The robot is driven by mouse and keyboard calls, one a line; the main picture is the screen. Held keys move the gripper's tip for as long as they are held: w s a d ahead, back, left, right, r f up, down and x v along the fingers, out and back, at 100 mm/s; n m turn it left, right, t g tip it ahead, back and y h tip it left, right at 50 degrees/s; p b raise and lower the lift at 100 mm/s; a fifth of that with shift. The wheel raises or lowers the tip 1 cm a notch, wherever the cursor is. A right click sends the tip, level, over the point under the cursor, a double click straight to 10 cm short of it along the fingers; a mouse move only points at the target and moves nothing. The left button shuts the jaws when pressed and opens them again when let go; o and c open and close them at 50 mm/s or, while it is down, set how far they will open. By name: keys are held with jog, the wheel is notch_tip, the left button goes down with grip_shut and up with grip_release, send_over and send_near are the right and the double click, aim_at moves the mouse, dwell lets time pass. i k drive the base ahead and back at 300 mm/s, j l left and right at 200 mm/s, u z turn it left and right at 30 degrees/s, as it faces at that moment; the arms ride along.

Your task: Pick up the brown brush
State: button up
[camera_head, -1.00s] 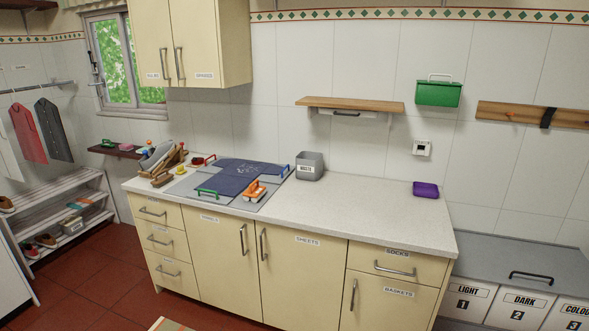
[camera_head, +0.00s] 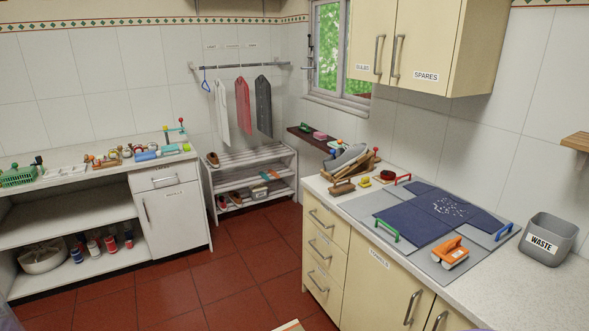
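A small brown block that looks like a brush (camera_head: 342,187) lies at the left end of the speckled counter (camera_head: 560,290), near its front edge. It is small in view, so I cannot tell its bristles clearly. Just behind it stands a wooden holder (camera_head: 360,164) with a grey rounded piece (camera_head: 346,156). A yellow item (camera_head: 365,183) lies to its right. My gripper is not in view.
A white shelf unit (camera_head: 185,225) stands left. Red tiled floor (camera_head: 240,270) between is open.

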aim_at(336, 190)
jog(key=i+j+z, duration=0.1)
jog(key=i, duration=0.3)
jog(key=i+j, duration=0.15)
jog(key=i, duration=0.2)
jog(key=i+j+z, duration=0.15)
jog(key=i, duration=0.25)
jog(key=i+j+z, duration=0.1)
jog(key=i+z, duration=0.3)
jog(key=i+j+z, duration=0.15)
jog(key=z, duration=0.25)
jog(key=i+j+z, duration=0.3)
jog(key=z, duration=0.15)
jog(key=i+j+z, duration=0.25)
jog(key=j+z, duration=0.15)
